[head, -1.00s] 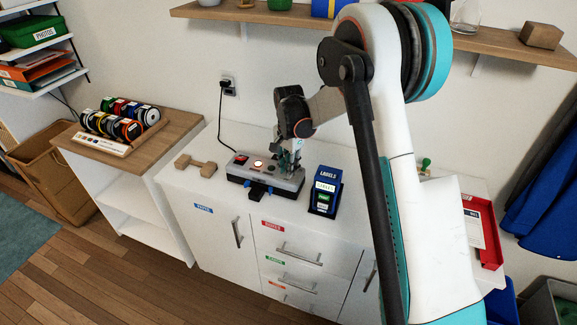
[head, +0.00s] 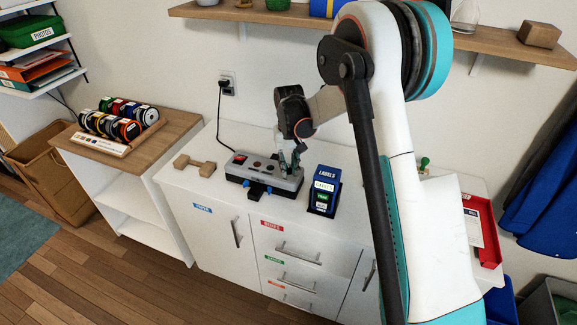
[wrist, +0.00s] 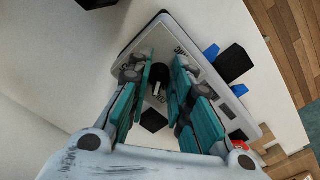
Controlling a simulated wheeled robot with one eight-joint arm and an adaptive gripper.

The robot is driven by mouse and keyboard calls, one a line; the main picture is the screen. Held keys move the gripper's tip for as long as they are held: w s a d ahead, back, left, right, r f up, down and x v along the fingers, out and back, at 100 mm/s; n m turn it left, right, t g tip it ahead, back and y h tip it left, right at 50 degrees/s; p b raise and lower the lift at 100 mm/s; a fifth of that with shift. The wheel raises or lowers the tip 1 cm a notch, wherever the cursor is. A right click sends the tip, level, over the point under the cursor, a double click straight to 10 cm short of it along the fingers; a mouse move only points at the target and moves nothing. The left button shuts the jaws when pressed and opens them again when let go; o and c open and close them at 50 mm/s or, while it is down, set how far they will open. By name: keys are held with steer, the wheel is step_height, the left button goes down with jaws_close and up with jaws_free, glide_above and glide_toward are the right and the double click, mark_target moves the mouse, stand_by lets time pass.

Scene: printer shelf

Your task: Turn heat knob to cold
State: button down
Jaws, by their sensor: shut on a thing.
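The grey and dark machine (head: 291,184) stands on the white cabinet top, with a red switch (head: 240,159) near its left end. My gripper (head: 288,166) reaches down onto the right part of its top panel. In the wrist view my teal-padded fingers (wrist: 160,82) stand on either side of a small dark knob (wrist: 158,89) with a pale mark, and are shut on it. Printing on the panel (wrist: 185,50) is partly covered by the fingers, so I cannot read the knob's setting. The head view hides the knob behind my gripper.
A blue labels box (head: 327,180) stands close to the machine's right. A wooden block piece (head: 195,165) lies to its left. A power cord runs to the wall socket (head: 227,84). A wooden shelf (head: 270,15) spans the wall above.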

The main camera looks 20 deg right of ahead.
mark_target(290, 168)
steer(key=n, duration=0.5)
steer(key=shift+d, duration=0.15)
steer(key=shift+n, duration=0.3)
stand_by(0.3)
steer(key=c, duration=1.5)
jaws_free()
steer(key=shift+r, duration=0.1)
step_height(290, 168, up, 12)
steer(key=shift+f, duration=0.1)
